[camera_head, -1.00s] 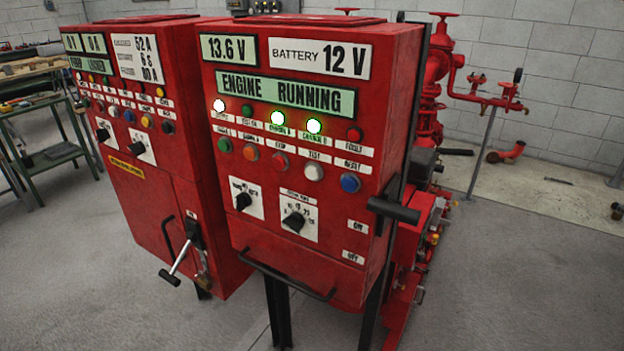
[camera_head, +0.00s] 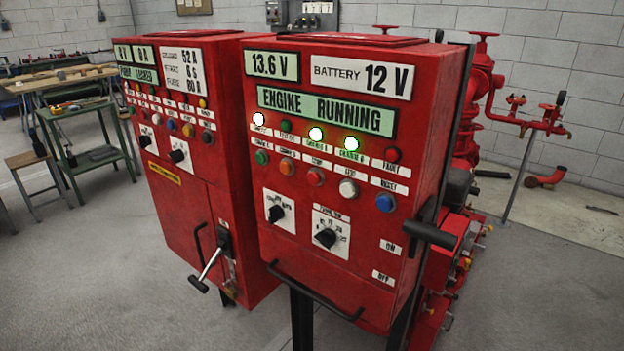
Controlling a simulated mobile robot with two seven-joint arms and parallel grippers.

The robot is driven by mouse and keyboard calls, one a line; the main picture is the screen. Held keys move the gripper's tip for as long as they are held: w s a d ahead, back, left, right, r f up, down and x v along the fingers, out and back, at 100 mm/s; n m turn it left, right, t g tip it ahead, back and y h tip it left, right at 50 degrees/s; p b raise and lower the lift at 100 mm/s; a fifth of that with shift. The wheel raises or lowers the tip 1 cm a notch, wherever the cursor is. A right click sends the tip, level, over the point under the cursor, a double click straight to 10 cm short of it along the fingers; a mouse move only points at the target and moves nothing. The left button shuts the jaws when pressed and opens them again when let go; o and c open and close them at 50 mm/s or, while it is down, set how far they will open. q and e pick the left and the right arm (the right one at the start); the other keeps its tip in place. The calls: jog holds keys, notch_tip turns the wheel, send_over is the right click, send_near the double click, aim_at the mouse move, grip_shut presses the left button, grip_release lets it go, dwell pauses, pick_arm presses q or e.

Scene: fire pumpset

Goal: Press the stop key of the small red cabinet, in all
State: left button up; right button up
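The small red cabinet (camera_head: 400,240) is the nearer one, at the middle of the head view. Its display (camera_head: 325,110) reads ENGINE RUNNING, with 13.6 V and BATTERY 12 V above. The red stop key (camera_head: 315,177) is the middle one in the lower row of round keys, under a small label that seems to read STOP. A green key (camera_head: 261,157) and an orange key (camera_head: 286,166) sit left of it; a white key (camera_head: 348,188) and a blue key (camera_head: 385,202) sit right. One white and two green lamps are lit. Neither gripper is in view.
A second red cabinet (camera_head: 190,220) stands to the left, with a lever handle (camera_head: 210,265). A black handle (camera_head: 430,235) juts from the small cabinet's right side, and a bar (camera_head: 315,292) crosses its lower front. Red pipework stands behind. The floor in front is clear.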

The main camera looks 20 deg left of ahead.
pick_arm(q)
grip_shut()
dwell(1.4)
